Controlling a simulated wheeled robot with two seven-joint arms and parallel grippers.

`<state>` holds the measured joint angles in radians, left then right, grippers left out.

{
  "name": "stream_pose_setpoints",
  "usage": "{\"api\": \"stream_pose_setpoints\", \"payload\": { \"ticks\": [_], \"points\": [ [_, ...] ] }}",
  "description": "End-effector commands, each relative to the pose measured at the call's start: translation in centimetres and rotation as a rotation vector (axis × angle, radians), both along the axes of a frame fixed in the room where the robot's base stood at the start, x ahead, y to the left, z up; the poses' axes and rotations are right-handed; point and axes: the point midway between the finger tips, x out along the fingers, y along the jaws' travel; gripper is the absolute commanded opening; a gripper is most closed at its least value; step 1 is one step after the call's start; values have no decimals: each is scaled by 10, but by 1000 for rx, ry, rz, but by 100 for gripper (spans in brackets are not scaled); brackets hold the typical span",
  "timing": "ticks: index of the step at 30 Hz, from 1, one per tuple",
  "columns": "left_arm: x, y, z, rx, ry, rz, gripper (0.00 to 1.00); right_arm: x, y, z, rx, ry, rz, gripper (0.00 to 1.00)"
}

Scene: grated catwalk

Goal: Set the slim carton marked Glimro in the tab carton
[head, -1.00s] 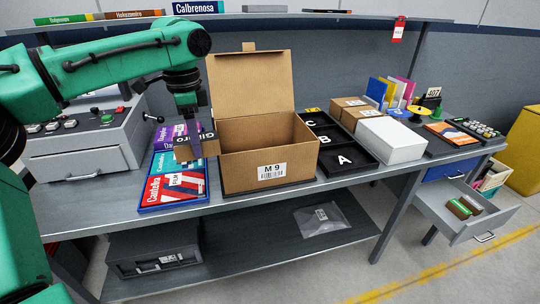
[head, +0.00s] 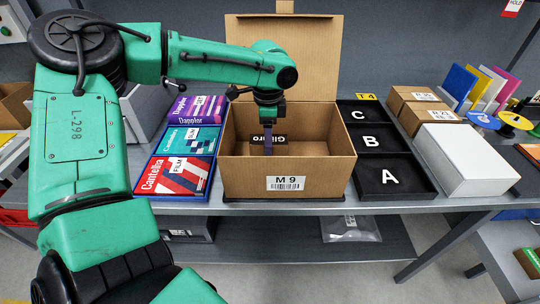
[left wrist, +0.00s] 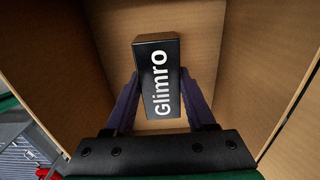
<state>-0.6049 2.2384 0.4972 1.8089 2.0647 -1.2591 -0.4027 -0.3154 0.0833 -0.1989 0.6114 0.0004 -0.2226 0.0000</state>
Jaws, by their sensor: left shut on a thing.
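The slim carton marked Glimro (head: 282,139) is black with white letters. My left gripper (head: 268,152) is shut on it and holds it inside the opening of the tab carton (head: 238,182), a brown open box labelled M 9 with its lid raised at the back. In the left wrist view the Glimro carton (left wrist: 160,95) sits between the two fingers, with the tab carton's brown walls (left wrist: 255,60) around it. A gap to the tab carton's floor seems to show, but I cannot tell its height. My right gripper is not in view.
A blue tray of game boxes (head: 178,174) lies left of the tab carton. Black trays lettered A, B and C (head: 380,142) lie close on its right. A white box (head: 465,160) and small brown boxes (head: 411,98) stand farther right.

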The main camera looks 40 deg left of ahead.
Motion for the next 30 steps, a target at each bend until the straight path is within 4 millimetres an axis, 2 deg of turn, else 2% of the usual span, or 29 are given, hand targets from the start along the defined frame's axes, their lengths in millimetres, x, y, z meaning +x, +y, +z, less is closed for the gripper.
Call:
{"api": "stream_pose_setpoints", "payload": {
  "ticks": [3, 6, 9, 15, 16, 18, 26, 30],
  "points": [
    [0, 0, -18, 2, 1, -1, 0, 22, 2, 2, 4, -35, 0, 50],
    [-1, 0, -38, 2, 4, 0, 0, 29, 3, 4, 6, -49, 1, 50],
    [0, 0, -53, 2, 0, -2, 0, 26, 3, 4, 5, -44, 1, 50],
    [0, 0, -56, 0, -2, -1, 0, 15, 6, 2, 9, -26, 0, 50],
    [0, 0, -56, 0, -2, -1, 63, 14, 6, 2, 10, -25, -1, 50],
    [0, 0, -56, 0, -2, -1, 86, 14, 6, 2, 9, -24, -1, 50],
    [0, 0, -56, 1, -2, 0, 86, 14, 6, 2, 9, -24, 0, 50],
    [1, 0, -47, -1, -4, 0, 86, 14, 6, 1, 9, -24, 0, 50]
  ]
}}
